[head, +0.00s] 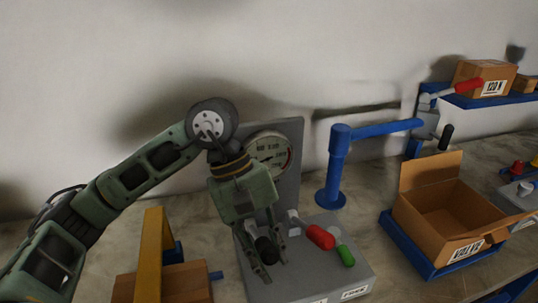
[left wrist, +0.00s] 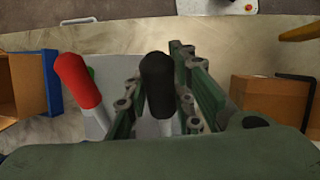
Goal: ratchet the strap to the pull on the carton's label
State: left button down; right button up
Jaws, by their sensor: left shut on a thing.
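My left gripper (head: 268,262) is shut on the black-handled lever (head: 264,246) on the grey gauge stand (head: 335,275). In the left wrist view the black grip (left wrist: 158,85) stands between my fingers. A red-handled lever (head: 319,236) and a green one (head: 346,255) sit to its right in the head view. The round dial (head: 269,154) on the stand's upright plate is partly covered by my arm; its reading is too small to tell. A closed carton (head: 470,72) with a label (head: 494,87) that seems to read 120 N is on the blue shelf. I cannot make out a strap.
A blue post with a side arm (head: 338,165) rises behind the stand. An open carton (head: 432,215) sits in a blue tray at right, its label seeming to read VALVE. A yellow frame (head: 152,255) and a brown box (head: 185,285) are close on the left.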

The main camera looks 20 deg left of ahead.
pick_arm(q)
jog(key=shift+w+a+r, duration=0.15)
jog(key=shift+w+r, duration=0.1)
jog(key=shift+r, duration=0.25)
dwell(0.4)
jog(key=c, duration=1.9)
grip_release()
jog(key=o, duration=0.4)
jog(key=shift+s+a, duration=0.2)
jog(key=shift+o, duration=0.2)
jog(key=shift+d+f, duration=0.1)
jog(key=shift+f, duration=0.05)
jog(key=shift+d, duration=0.1)
jog(key=shift+p+v, duration=1.2)
jog(key=shift+v, duration=1.7)
